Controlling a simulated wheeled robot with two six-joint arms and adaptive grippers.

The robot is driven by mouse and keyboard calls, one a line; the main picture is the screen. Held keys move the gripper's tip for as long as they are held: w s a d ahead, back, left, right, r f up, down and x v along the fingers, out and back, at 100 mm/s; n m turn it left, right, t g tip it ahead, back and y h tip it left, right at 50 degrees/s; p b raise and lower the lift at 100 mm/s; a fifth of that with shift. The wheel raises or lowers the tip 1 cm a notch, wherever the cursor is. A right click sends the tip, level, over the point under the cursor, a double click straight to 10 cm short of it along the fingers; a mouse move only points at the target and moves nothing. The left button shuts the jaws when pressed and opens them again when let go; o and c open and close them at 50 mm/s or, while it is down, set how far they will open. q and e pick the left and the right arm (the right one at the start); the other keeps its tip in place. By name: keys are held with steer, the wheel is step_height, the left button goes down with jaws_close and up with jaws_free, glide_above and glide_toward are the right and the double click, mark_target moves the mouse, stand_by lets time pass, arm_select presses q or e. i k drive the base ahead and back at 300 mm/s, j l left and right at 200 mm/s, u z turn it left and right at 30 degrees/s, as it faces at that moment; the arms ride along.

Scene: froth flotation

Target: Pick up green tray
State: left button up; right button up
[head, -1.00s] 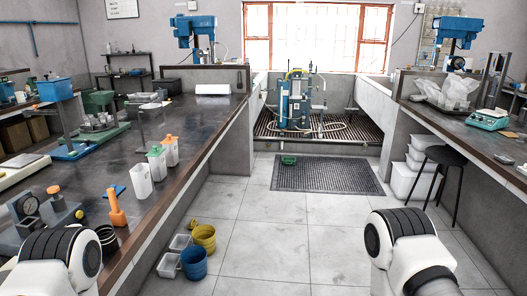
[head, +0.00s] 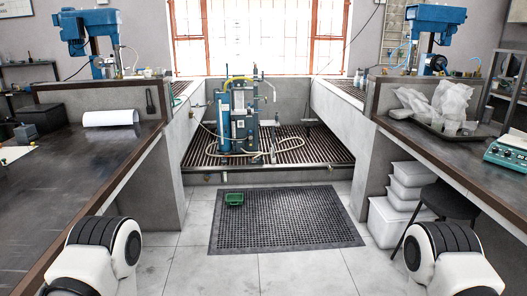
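The green tray (head: 234,199) is small and sits on the dark perforated floor mat (head: 285,228), near the mat's back left part. It lies on the floor in front of the raised grated platform. Parts of my two arms show at the bottom left and bottom right of the head view. Neither gripper is in the picture, and nothing of mine is near the tray.
Dark-topped benches stand left (head: 70,172) and right (head: 455,158). A blue flotation machine (head: 238,118) with hoses stands on the grated platform (head: 310,146). White bins (head: 392,217) and a black stool (head: 440,200) are at right. Tiled floor (head: 300,272) between benches is clear.

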mark_target(232, 199)
steer(key=i, duration=3.3)
steer(key=i+l+u, duration=0.1)
steer(key=i+u, duration=0.4)
steer(key=i+l+u, duration=1.45)
steer(key=l, duration=0.2)
steer(key=i+l+u, duration=0.2)
steer(key=l+u, duration=0.3)
steer(key=l, duration=0.25)
